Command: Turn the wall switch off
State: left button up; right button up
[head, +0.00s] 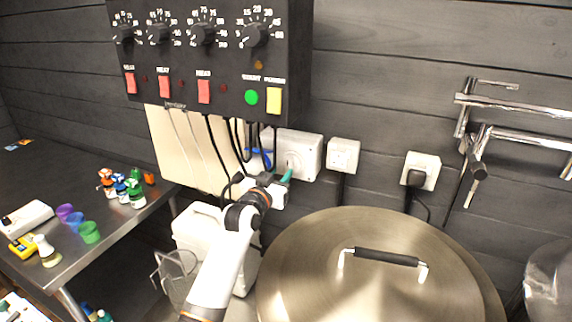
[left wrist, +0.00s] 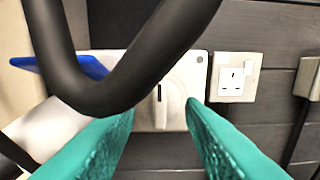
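The wall switch (head: 309,152) is a white box on the dark plank wall, below the control panel. In the left wrist view its white plate (left wrist: 190,74) carries a white rotary knob (left wrist: 171,108) with a short dark mark that looks upright. My left gripper (head: 287,177) is in front of the switch. Its teal fingertips (left wrist: 161,108) are apart, one on each side of the knob, with nothing clearly clamped; I cannot tell if they touch it. A thick black cable (left wrist: 95,95) hides the plate's left part. My right gripper is not in view.
The black control panel (head: 190,85) hangs above, with cables (head: 222,150) looping down close to my left gripper. Sockets (head: 343,155) sit to the right. A large lidded kettle (head: 350,280) stands below right. A table (head: 120,225) with small bottles and cups is left.

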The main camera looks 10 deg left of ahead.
aim_at(287, 164)
pick_arm(q)
jog(key=shift+w+d, duration=0.25)
jog(key=shift+w, duration=0.9)
jog(key=shift+w+d, duration=0.2)
jog(key=shift+w, duration=0.9)
grip_shut()
